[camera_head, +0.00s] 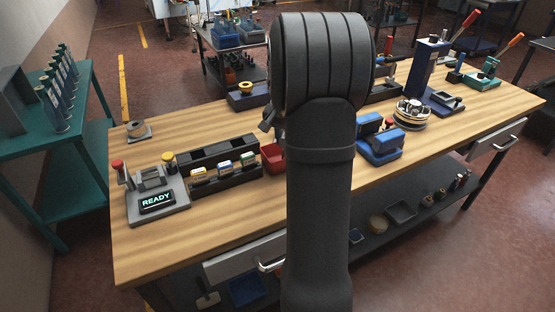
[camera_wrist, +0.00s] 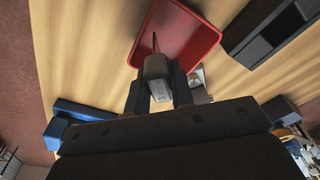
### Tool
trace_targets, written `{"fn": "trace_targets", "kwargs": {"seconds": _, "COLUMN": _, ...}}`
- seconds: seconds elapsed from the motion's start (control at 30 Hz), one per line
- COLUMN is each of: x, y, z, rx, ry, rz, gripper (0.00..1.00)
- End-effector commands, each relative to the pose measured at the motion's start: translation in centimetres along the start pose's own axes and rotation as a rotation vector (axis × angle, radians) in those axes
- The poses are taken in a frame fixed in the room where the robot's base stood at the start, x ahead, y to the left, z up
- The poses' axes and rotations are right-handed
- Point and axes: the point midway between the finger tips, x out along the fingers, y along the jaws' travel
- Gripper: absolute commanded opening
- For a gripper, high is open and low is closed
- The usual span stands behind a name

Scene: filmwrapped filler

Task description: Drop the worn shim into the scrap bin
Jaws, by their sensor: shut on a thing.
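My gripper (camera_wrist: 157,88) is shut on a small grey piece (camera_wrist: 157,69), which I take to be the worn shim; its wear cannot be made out. A thin dark strip shows beyond the piece's tip, against the red tray-like bin. That red bin (camera_wrist: 201,38), likely the scrap bin, lies just past the fingertips in the wrist view, and the held piece overlaps its near edge there. The height between them cannot be told. In the head view the red bin (camera_head: 273,157) is partly hidden behind my arm, which also hides the fingertips and held piece.
A dark rack with several small labelled blocks (camera_head: 225,172) stands left of the red bin. A grey station reading READY (camera_head: 157,200) is at the bench's left end. A blue fixture (camera_head: 381,146) stands right of my arm. The wooden bench top (camera_head: 240,215) is clear along its front.

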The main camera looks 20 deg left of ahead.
Motion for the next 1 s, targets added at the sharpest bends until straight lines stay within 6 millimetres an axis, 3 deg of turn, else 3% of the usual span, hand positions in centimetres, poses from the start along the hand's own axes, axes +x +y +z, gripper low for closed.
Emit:
{"fn": "trace_targets", "kwargs": {"seconds": 0.3, "x": 2.8, "y": 0.0, "z": 0.3, "rx": 0.000, "ry": 0.000, "rz": 0.000, "gripper": 0.00}}
{"fn": "trace_targets", "kwargs": {"seconds": 0.63, "x": 3.0, "y": 0.0, "z": 0.3, "rx": 0.000, "ry": 0.001, "rz": -0.001, "gripper": 0.00}}
{"fn": "trace_targets", "kwargs": {"seconds": 0.67, "x": 3.0, "y": 0.0, "z": 0.3, "rx": 0.000, "ry": 0.001, "rz": -0.001, "gripper": 0.27}}
{"fn": "trace_targets", "kwargs": {"seconds": 0.77, "x": 3.0, "y": 0.0, "z": 0.3, "rx": 0.000, "ry": 0.001, "rz": -0.001, "gripper": 0.47}}
{"fn": "trace_targets", "kwargs": {"seconds": 1.0, "x": 3.0, "y": 0.0, "z": 0.3, "rx": 0.000, "ry": 0.001, "rz": -0.001, "gripper": 0.47}}
